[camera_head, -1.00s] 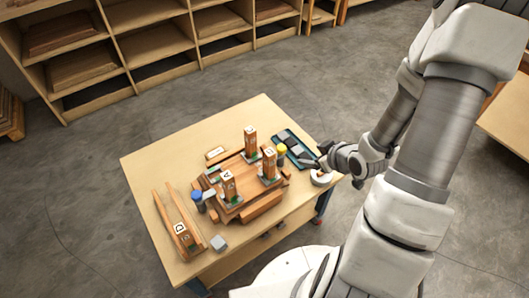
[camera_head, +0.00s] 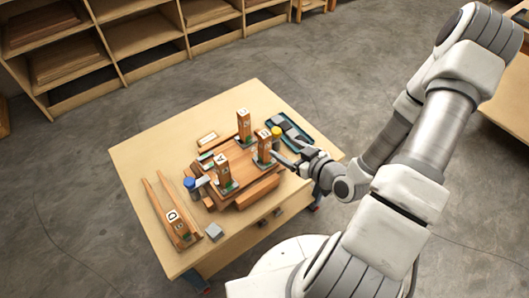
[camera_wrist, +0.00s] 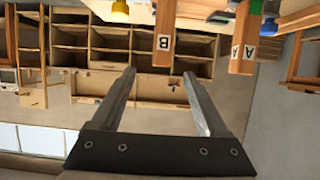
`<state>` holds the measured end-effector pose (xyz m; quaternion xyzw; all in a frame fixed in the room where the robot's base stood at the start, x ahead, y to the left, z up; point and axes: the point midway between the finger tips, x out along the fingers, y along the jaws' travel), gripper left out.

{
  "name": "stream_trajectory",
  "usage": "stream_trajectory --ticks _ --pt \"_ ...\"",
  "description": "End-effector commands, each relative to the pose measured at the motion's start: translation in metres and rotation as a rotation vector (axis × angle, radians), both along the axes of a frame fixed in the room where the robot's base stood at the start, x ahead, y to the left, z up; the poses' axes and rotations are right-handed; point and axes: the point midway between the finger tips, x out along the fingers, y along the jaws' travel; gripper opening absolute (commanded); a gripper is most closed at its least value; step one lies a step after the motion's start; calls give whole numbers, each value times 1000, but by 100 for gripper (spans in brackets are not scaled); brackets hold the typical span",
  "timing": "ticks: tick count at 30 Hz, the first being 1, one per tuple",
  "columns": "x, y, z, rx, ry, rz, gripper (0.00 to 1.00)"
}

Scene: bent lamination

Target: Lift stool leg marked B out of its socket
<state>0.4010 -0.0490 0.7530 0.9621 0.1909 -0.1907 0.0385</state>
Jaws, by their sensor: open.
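The stool leg marked B (camera_head: 264,147) stands upright in the wooden stool seat (camera_head: 239,187) on the table, beside a yellow-capped bottle. My gripper (camera_head: 279,150) is open and empty, close to the right of leg B. The wrist view looks upside down: leg B (camera_wrist: 165,30) shows at the top, lined up between my two fingertips (camera_wrist: 159,73) but beyond them. Its socket is out of that frame. The leg marked A (camera_head: 222,167) stands nearer the front, and another leg (camera_head: 244,125) stands at the back.
A leg marked D (camera_head: 176,222) lies in a wooden rack at the left. The yellow-capped bottle (camera_head: 276,132) and a dark tray (camera_head: 303,137) are near leg B. The front right tabletop is clear.

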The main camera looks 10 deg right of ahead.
Motion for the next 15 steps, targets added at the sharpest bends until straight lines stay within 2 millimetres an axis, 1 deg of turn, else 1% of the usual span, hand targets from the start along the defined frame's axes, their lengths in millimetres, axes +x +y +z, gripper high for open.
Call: stream_trajectory --ticks 1,4,8,12,15 --pt "4 2 -7 -1 -3 3 78" --pt "12 6 -11 -1 -3 3 78" --pt "32 15 -19 -1 -2 4 78" --pt "55 25 -26 1 1 4 78" --pt "66 28 -30 1 -1 2 78"
